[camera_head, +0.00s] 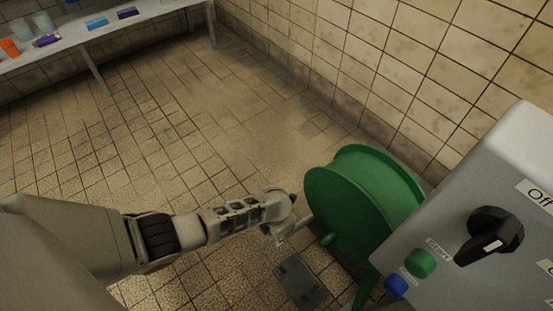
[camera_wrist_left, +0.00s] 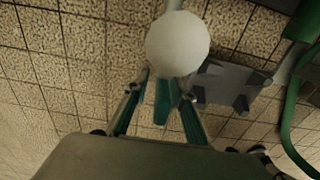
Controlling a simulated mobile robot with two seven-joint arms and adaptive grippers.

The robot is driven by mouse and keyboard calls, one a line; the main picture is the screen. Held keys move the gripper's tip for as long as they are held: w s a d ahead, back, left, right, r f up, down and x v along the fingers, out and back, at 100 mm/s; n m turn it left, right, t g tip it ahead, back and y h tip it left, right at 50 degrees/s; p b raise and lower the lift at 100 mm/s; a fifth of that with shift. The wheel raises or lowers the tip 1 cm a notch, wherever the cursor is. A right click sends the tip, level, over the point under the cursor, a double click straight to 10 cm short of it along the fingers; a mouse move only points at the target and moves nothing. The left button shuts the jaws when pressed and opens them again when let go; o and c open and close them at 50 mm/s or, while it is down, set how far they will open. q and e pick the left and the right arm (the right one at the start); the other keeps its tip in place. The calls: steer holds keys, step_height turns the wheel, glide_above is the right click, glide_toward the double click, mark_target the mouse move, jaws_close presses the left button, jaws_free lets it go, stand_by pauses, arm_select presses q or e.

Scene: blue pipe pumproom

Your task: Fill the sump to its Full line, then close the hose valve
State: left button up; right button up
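My left gripper (camera_head: 284,232) reaches down beside the green hose reel (camera_head: 345,205) in the head view. In the left wrist view its two fingers (camera_wrist_left: 162,88) stand apart, with a teal piece (camera_wrist_left: 163,98) visible between them. A round white knob (camera_wrist_left: 178,43) lies just past the fingertips; contact cannot be told. A pale rod (camera_head: 303,222) sticks out from the reel near the gripper. The sump, its Full line and the hose valve cannot be made out. My right gripper is in neither view.
A grey control box (camera_head: 450,265) stands at the right with a black rotary knob (camera_head: 489,235), a green button (camera_head: 421,263) and a blue button (camera_head: 397,285). A dark grey plate (camera_head: 300,281) lies below the gripper. A bench (camera_head: 110,28) stands at back left. Middle floor is clear.

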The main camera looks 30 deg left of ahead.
arm_select(q)
steer(key=shift+w+r, duration=0.1)
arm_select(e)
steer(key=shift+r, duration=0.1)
arm_select(q)
jaws_close()
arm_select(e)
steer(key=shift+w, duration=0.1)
arm_select(q)
steer(key=shift+a+t+y+p, duration=0.1)
steer(key=shift+t+y+p, duration=0.3)
steer(key=shift+y, duration=0.6)
steer(key=shift+a+t+y, duration=0.15)
steer(key=shift+t+y, duration=0.25)
steer(key=shift+y, duration=0.7)
steer(key=shift+a+t+y+b, duration=0.2)
steer(key=shift+y+b, duration=0.15)
steer(key=shift+y, duration=0.25)
steer(key=shift+a+t+y+b, duration=0.2)
steer(key=shift+y+b, duration=0.15)
steer(key=shift+y, duration=0.25)
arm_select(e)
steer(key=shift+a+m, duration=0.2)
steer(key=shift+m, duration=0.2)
